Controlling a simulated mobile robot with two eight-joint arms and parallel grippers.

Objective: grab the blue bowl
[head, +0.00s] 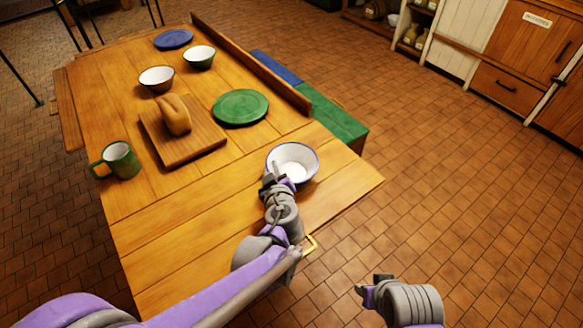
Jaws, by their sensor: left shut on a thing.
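The blue bowl (304,173), white inside with a blue rim, is at the near right part of the wooden table. My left gripper (276,174) reaches it from the near side and is shut on its near-left rim. The gripper hides part of the bowl's near wall. I cannot tell whether the bowl touches the table. My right gripper (372,288) is over the tiled floor at the lower right, away from the table; its finger gap is not clear.
On the wooden table (215,215) are a green plate (240,107), a board (189,147) with bread (174,115), a green mug (121,160), a brown bowl (157,80), a green bowl (199,58) and a blue plate (174,39). A green-and-blue bench (335,124) stands beyond its right edge.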

